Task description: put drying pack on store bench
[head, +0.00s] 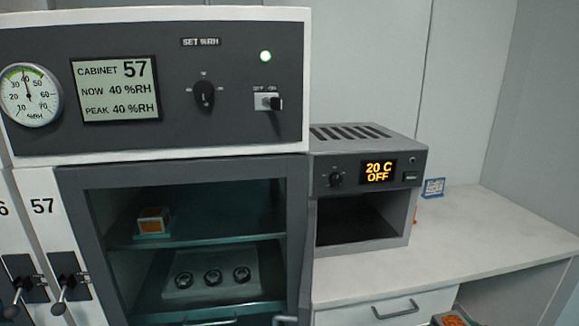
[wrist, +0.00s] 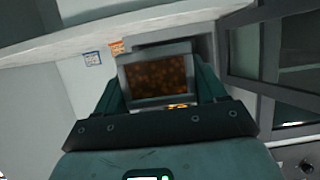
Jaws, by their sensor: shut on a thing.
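The drying pack (wrist: 158,84) is a grey-framed block with a window of dark orange beads. My gripper (wrist: 160,74) is shut on it, with one teal finger on each side in the wrist view. In the head view an orange-beaded pack (head: 452,319) shows at the bottom edge, in front of the bench drawer, and looks like the held one; my gripper's fingers are not clear there. The store bench (head: 490,232) is the white worktop at the right, with a small blue sign (head: 433,188) at its back. The pack is apart from the bench top.
A grey oven (head: 368,140) reading 20 C OFF stands on the bench's left part. The bench right of the oven is mostly clear.

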